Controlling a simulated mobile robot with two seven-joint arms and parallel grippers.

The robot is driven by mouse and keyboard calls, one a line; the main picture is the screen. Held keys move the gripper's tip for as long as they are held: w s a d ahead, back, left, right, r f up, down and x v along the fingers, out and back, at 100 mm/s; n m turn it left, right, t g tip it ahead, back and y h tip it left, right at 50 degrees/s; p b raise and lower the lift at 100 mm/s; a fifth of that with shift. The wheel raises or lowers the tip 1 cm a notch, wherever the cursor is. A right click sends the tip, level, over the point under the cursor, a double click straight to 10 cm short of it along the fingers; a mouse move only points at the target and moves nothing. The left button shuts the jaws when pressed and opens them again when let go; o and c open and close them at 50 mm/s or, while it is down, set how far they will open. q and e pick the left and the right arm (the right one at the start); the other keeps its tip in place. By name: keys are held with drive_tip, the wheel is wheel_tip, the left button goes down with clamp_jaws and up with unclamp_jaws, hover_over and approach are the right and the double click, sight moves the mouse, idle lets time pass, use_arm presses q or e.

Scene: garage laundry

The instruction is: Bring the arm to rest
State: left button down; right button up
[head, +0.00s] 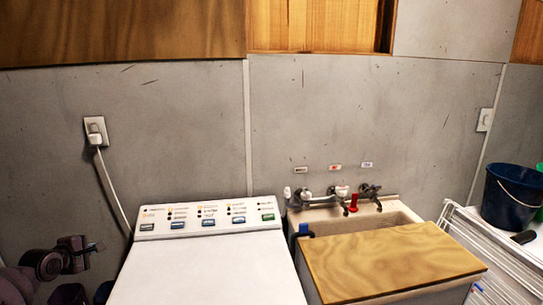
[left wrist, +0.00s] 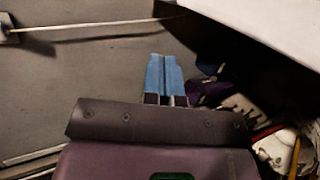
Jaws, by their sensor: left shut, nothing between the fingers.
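My left gripper (head: 92,248) is at the lower left in the head view, in front of the grey wall and left of the white washing machine (head: 205,268). In the left wrist view its blue fingers (left wrist: 163,78) are together, with nothing between them. My right gripper is in neither view.
A sink (head: 408,217) with taps and a wooden board (head: 392,262) stands right of the washer. A dark blue bucket (head: 512,197) is at the far right. A plug and cord (head: 97,138) hang on the wall. Clutter (left wrist: 275,145) lies at the lower right in the wrist view.

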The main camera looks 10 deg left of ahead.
use_arm(q)
drive_tip(key=s+d+f+m+g, duration=0.1)
drive_tip(key=s+d+f+m, duration=0.3)
drive_tip(key=s+m, duration=0.65)
drive_tip(key=s+d+f+m+g, duration=0.1)
drive_tip(key=s+d+f+m, duration=0.3)
drive_tip(key=s+m, duration=0.65)
drive_tip(key=s+d+f+m+g, duration=0.1)
drive_tip(key=s+d+f+m, duration=0.3)
drive_tip(key=s+m, duration=0.65)
drive_tip(key=d+f+n+t+b, duration=0.1)
drive_tip(key=d+f+n, duration=0.3)
drive_tip(key=d, duration=0.6)
drive_tip(key=d+f+n+b, duration=0.2)
drive_tip(key=d+f+n, duration=0.2)
drive_tip(key=d, duration=0.6)
drive_tip(key=shift+w+d+f+n+t, duration=0.3)
drive_tip(key=shift+w+n+t, duration=0.1)
drive_tip(key=shift+n, duration=0.55)
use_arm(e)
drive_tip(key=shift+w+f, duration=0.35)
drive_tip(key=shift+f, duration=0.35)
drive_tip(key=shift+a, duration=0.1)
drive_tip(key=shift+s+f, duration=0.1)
